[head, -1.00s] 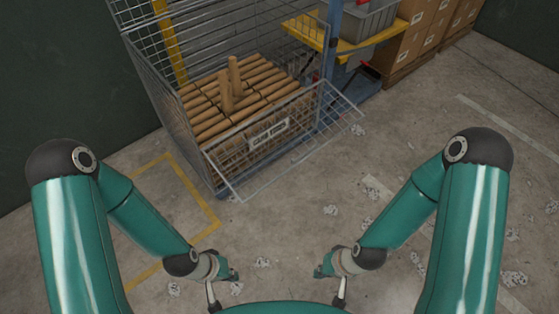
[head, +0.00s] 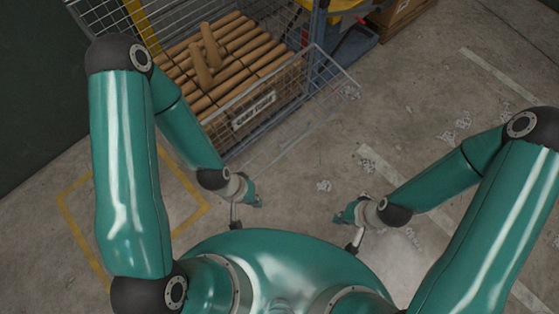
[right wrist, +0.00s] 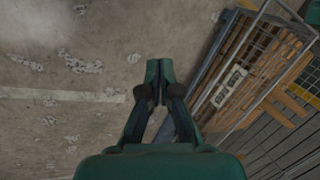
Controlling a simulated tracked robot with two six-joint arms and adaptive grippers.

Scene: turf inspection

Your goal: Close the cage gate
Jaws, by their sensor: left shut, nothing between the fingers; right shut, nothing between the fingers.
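The wire cage (head: 92,20) stands at the upper left of the head view. Its gate (head: 341,67) is a thin mesh frame that leans outward from the cage's front, open. The left part of the gate is partly hidden behind my left arm. In the right wrist view, the cage front with its white label (right wrist: 230,85) shows at the right. My left gripper (head: 254,201) is shut and empty, in front of the gate and apart from it. My right gripper (head: 343,215) is shut and empty, further right; its closed fingers also show in the right wrist view (right wrist: 157,78).
Brown rolls (head: 240,55) lie stacked in the cage, with two standing out on top. A blue post (head: 318,30) is at the cage's right corner. Boxes (head: 400,12) stand behind. Concrete floor with pale debris (head: 324,186) lies open to the right.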

